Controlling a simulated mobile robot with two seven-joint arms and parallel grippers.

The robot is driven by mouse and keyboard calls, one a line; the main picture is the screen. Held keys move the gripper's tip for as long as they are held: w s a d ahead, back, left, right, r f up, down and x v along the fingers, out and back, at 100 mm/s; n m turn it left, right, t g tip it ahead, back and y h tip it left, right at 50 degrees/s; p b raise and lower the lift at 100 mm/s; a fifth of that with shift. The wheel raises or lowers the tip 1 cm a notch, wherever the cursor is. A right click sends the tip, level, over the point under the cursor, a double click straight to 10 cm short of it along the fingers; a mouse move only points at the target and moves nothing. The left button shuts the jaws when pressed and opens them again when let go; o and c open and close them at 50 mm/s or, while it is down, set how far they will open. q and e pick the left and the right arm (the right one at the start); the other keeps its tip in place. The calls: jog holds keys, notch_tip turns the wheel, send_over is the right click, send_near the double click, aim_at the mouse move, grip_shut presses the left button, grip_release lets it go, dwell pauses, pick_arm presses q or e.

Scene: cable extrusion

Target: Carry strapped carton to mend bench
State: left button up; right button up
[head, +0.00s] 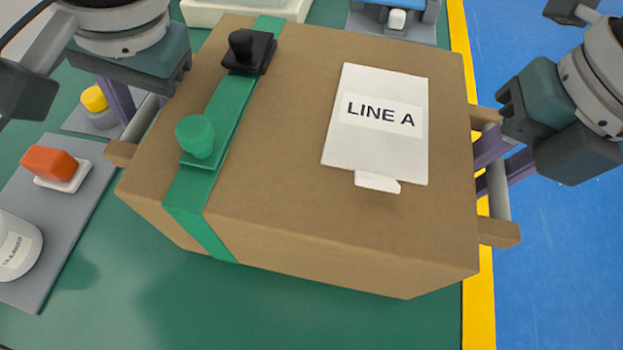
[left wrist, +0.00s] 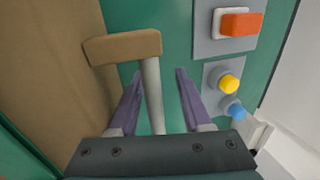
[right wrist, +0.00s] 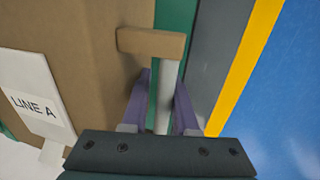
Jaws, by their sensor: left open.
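The brown carton (head: 280,190) with a green strap (head: 222,120) sits on the green bench top (head: 250,300), with a bar handle on each side. A black buckle (head: 248,52), a green knob (head: 196,136) and a white "LINE A" card (head: 378,150) are on its top. My left gripper (left wrist: 160,75) is open, with its purple fingers on either side of the left handle (left wrist: 152,95). In the head view my wrists partly hide both handles.
A grey panel (head: 75,200) with an orange block (head: 50,163) and a white round container (head: 15,245) lies left of the carton. A yellow button (head: 94,98) is beyond it. A yellow line (head: 480,310) and blue floor (head: 560,260) lie at the right.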

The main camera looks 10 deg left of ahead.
jog(key=shift+a+r, duration=0.15)
jog(key=shift+a, duration=0.15)
pick_arm(q)
jog(key=v, duration=1.1)
jog(key=shift+d, duration=0.2)
jog(key=shift+r, duration=0.1)
